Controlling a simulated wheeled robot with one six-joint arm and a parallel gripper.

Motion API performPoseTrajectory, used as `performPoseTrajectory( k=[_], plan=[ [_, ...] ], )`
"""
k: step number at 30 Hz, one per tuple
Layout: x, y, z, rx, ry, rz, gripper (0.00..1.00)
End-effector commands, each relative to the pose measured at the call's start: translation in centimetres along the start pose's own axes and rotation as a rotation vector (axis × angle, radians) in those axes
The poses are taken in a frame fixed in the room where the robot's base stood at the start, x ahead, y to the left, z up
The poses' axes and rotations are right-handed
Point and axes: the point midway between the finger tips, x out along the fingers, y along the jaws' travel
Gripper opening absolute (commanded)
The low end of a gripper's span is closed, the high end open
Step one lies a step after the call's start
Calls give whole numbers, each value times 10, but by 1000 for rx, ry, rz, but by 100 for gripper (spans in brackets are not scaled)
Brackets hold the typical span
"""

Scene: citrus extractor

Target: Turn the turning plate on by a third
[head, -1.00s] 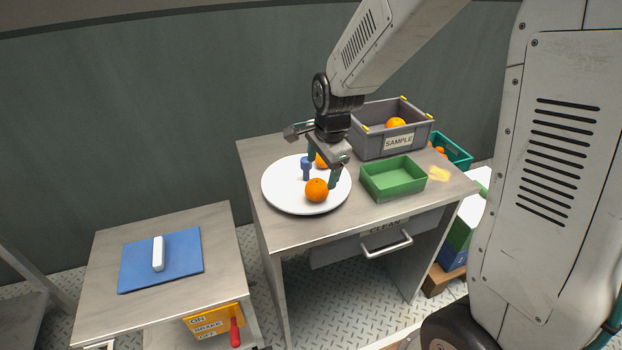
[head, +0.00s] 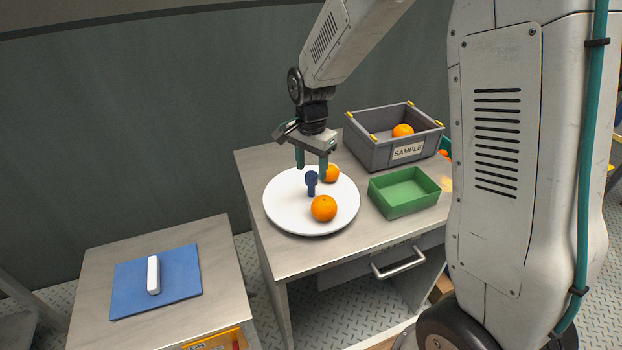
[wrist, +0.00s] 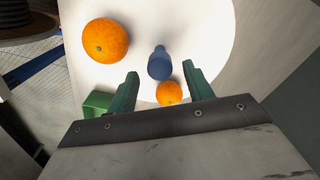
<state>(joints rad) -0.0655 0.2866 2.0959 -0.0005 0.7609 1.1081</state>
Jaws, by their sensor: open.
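The turning plate (head: 284,215) is a round white disc on the grey table. A blue upright knob (head: 311,184) stands near its middle, and it also shows in the wrist view (wrist: 160,64). One orange (head: 323,208) lies on the plate toward the front right. Another orange (head: 331,173) lies toward the back right, partly behind a finger. My gripper (head: 311,166) is open and empty above the back part of the plate, with green fingers pointing down. In the wrist view its fingertips (wrist: 161,76) frame the knob with a gap around it; I cannot tell their height exactly.
A green tray (head: 431,190) stands right of the plate. A grey SAMPLE crate (head: 372,155) with an orange (head: 402,131) inside stands behind it. A drawer handle (head: 391,268) juts from the table front. A lower table (head: 88,295) holds a blue mat (head: 185,290) with a white block (head: 153,275).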

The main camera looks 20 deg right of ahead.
Motion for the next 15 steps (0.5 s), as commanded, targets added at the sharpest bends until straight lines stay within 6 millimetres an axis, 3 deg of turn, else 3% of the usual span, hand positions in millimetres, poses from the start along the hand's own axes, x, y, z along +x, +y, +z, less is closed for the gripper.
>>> performPoseTrajectory(
  k=[7,15],
  plan=[
    [39,0,-1,2,-1,1,51],
    [52,1,-2,5,0,-1,51]
  ],
)
